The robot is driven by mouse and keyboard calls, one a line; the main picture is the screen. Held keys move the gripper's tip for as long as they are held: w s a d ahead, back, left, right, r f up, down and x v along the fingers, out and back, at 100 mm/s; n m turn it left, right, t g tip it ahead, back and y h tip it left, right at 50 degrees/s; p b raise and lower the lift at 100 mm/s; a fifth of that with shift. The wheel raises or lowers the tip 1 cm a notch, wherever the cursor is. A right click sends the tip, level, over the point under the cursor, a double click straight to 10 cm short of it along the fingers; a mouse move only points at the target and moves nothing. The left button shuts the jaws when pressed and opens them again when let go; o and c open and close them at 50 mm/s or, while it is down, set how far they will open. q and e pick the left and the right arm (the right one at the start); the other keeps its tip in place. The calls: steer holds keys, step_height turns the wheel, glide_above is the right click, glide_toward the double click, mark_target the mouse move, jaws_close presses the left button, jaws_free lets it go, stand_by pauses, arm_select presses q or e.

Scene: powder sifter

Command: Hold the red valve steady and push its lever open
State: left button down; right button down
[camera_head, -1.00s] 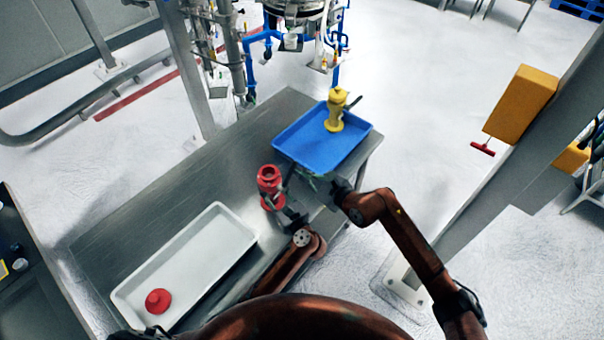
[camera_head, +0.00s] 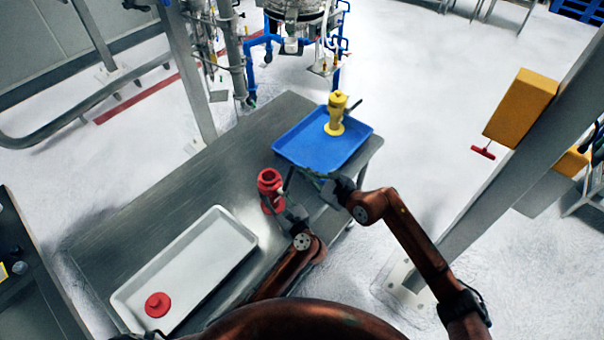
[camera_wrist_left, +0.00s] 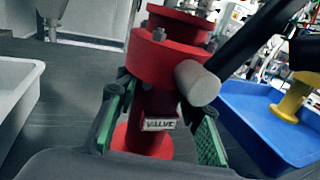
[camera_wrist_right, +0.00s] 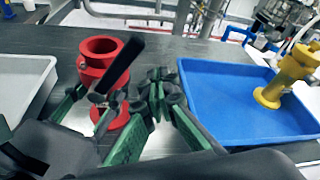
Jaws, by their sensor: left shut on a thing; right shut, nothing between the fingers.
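The red valve (camera_head: 269,183) stands upright on the metal table, left of the blue tray. In the left wrist view its body (camera_wrist_left: 165,62) carries a "VALVE" label. My left gripper (camera_wrist_left: 158,108) is shut around the lower body. A black lever (camera_wrist_left: 250,38) runs from a grey pivot up to the right; it also shows in the right wrist view (camera_wrist_right: 122,65). My right gripper (camera_wrist_right: 159,88) is shut and empty, with its fingertips close to the right of the valve and lever. I cannot tell whether they touch the lever. In the head view my right gripper (camera_head: 322,183) is beside the tray.
The blue tray (camera_head: 300,165) holds a yellow valve (camera_head: 336,115) with a black lever. A white tray (camera_head: 215,262) at the front left holds a red knobbed disc (camera_head: 157,304). The table (camera_head: 170,205) is clear behind and left of the white tray.

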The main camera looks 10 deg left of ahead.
steer(key=s+d, duration=0.5)
steer(key=d, duration=0.2)
steer(key=shift+s+d+r, duration=0.3)
steer(key=shift+d, duration=0.05)
arm_select(q)
steer(key=c, duration=1.2)
jaws_free()
steer(key=shift+c, duration=0.2)
